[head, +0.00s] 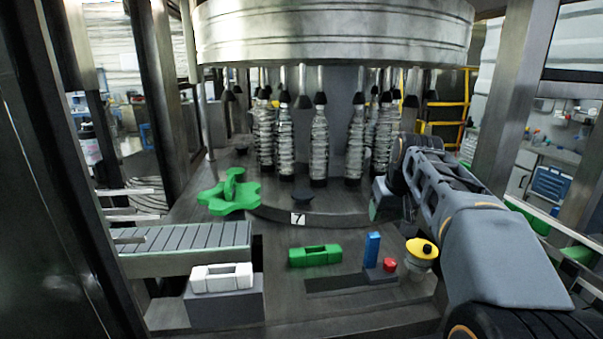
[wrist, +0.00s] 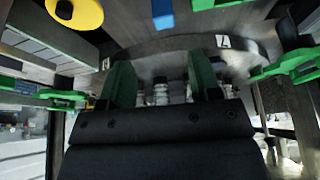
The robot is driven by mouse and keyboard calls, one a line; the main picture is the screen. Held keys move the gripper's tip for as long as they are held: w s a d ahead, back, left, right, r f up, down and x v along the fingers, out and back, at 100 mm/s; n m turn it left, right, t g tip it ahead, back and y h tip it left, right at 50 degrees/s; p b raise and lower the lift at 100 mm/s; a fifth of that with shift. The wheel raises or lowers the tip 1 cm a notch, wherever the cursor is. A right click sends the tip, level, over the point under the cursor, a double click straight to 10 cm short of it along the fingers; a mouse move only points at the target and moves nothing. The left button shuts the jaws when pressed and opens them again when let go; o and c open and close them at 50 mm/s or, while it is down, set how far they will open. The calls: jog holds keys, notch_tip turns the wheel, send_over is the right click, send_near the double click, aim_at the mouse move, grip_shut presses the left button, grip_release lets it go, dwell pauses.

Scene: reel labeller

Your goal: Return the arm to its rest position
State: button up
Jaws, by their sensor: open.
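My arm (head: 450,205) reaches in from the right side of the head view, over the deck of the machine. My gripper (head: 384,203) is at its far end, near the ring of bottles, and is mostly hidden behind the wrist there. In the wrist view my gripper (wrist: 162,82) shows two green fingers spread apart with nothing held between them. Blurred bottles show beyond the fingers.
Posts stand at both sides.

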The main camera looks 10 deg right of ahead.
jog(key=s+a+f, duration=0.4)
jog(key=s+f, duration=0.4)
jog(key=s, duration=0.1)
jog(key=s+a+f, duration=0.5)
jog(key=s+f, duration=0.3)
jog(key=s, duration=0.2)
jog(key=shift+a+f+g, duration=0.15)
jog(key=shift+f+g, duration=0.1)
jog(key=shift+g, duration=0.05)
jog(key=shift+o, duration=0.3)
dwell(0.6)
